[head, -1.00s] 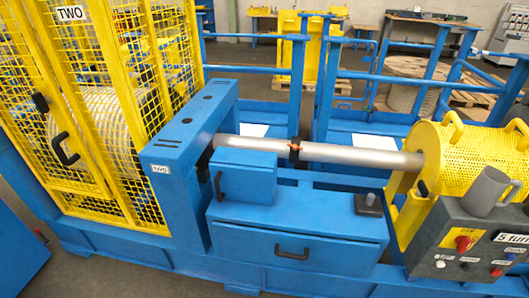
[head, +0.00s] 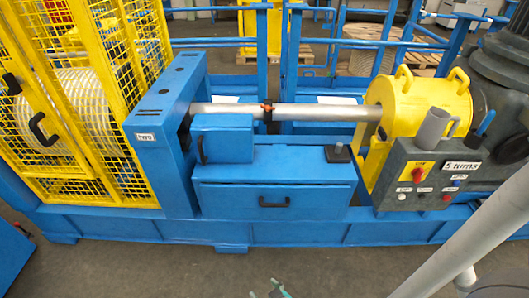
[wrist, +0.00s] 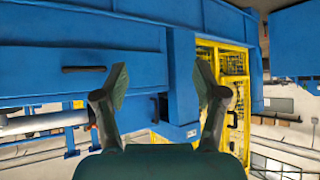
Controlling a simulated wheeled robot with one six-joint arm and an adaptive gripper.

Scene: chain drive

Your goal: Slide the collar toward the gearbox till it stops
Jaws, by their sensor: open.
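The collar (head: 267,111) is a small dark ring with an orange-red part, around the bare silver shaft (head: 320,112). A dark grey machine body (head: 500,95), possibly the gearbox, stands beyond the guard. My gripper (wrist: 161,82) is open and empty in the wrist view, its fingers apart before the blue housing. Only a greenish bit of my gripper shows at the head view's bottom edge.
A blue cabinet with a drawer (head: 272,190) and a blue box (head: 222,140) stand in front of the shaft. The grey control panel (head: 432,178) with a mug (head: 432,130) is at right. A yellow mesh cage (head: 75,110) is at left. The floor in front is clear.

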